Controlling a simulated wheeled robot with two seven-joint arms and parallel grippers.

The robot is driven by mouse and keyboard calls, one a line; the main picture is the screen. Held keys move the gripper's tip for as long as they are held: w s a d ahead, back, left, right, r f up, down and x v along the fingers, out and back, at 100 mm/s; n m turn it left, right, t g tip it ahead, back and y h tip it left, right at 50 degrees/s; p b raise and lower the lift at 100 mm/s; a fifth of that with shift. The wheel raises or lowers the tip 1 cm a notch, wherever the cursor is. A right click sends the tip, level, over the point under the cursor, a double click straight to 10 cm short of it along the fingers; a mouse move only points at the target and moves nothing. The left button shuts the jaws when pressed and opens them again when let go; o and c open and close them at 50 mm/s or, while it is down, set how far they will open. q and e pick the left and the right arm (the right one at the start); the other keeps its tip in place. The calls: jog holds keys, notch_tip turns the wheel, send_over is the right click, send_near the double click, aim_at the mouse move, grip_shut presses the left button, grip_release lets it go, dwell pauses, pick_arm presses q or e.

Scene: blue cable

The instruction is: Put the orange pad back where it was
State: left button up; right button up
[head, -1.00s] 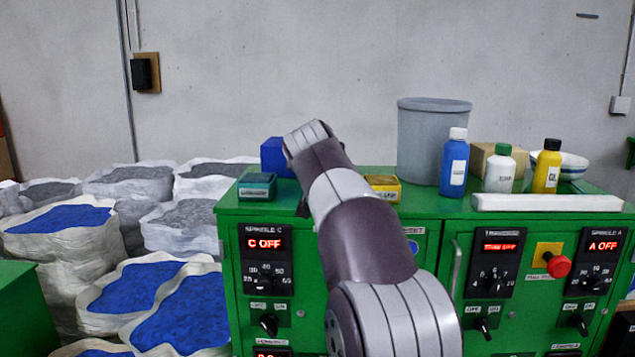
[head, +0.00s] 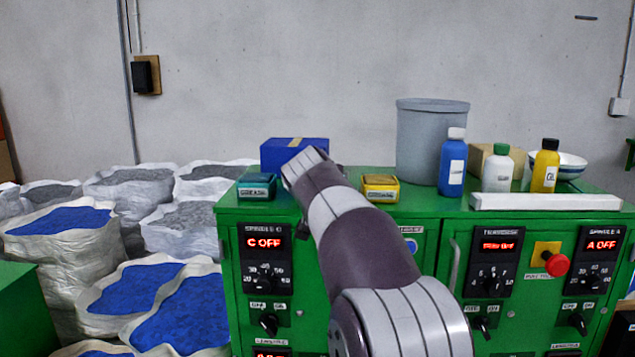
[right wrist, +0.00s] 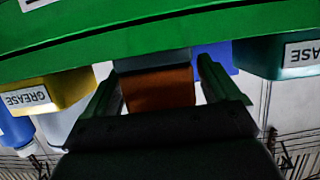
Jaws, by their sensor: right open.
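An orange pad (right wrist: 160,88) shows in the right wrist view, between the two fingers of my right gripper (right wrist: 163,92). The fingers stand open, one on either side of it. A grey surface (right wrist: 153,60) lies against the pad on the cabinet side; I cannot tell whether it is part of the same object. Whether the fingers touch the pad is unclear. In the head view my right arm hides the pad and the gripper. My left gripper is in neither view.
A teal grease box (head: 257,186) and a yellow grease box (head: 380,187) flank the arm on the green cabinet (head: 440,207). A blue box (head: 280,155) stands behind. A grey bin (head: 430,145), bottles and a white bar (head: 545,202) are to the right.

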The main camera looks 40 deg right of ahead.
jog(key=b+v, duration=0.3)
jog(key=v, duration=0.8)
jog(key=shift+s+a, duration=0.15)
jog(key=shift+a, duration=0.05)
